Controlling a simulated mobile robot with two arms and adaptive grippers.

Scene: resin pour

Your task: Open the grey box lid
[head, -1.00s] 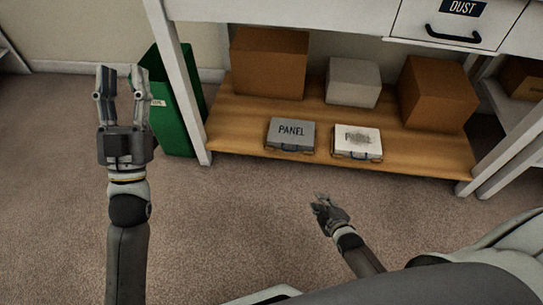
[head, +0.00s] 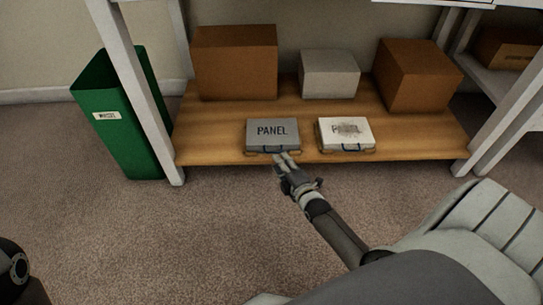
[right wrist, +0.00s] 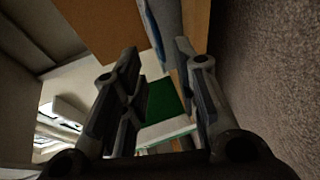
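The grey box (head: 272,132), marked PANEL, lies flat on the low wooden shelf, with its lid shut and a handle on its front edge. My right gripper (head: 285,158) is just in front of it at the handle side; I cannot tell whether it touches. In the right wrist view my right gripper (right wrist: 158,60) has its two fingers apart, with nothing clearly held between them. A narrow blue-grey strip beyond the fingers there may be part of the box. My left gripper is out of view; only a dark part of my left arm shows at the lower left.
A white box (head: 345,132) with a smudged label lies right of the grey box. Brown cartons (head: 236,62) (head: 416,75) and a pale box (head: 328,74) stand behind on the shelf (head: 215,140). A green bin (head: 125,125) stands left of the white table leg (head: 140,95).

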